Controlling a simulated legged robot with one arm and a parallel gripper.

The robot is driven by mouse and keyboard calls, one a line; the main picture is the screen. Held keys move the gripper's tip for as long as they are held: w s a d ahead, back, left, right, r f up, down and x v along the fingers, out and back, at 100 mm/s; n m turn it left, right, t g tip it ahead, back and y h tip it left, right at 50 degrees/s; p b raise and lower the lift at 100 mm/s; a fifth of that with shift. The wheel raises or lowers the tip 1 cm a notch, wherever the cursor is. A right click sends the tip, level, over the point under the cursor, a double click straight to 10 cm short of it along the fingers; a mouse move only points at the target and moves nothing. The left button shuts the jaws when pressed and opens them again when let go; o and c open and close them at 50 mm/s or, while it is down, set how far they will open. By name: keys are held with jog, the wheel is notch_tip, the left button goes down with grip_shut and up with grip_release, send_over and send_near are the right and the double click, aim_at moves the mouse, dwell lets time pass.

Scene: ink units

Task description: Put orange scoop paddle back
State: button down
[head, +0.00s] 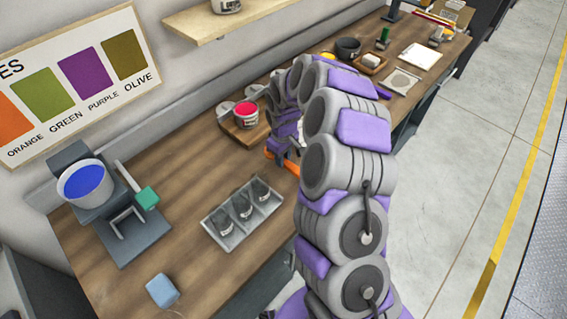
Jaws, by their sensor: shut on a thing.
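My gripper (281,150) is over the workbench, right of the red ink tub, partly hidden by my own arm. It is shut on the orange scoop paddle (291,166). Only short orange parts of the paddle show beside and below the fingers. Whether it touches the bench is not clear. The red ink tub (246,118) stands on a small wooden board (236,133) with grey round pieces beside it. No holder for the paddle can be made out clearly.
A shelf (240,20) overhangs the back. Various items crowd the far end.

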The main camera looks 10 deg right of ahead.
notch_tip(320, 180, down, 3)
jog(key=shift+f, duration=0.15)
jog(key=c, duration=0.9)
grip_release()
jog(key=shift+c, duration=0.2)
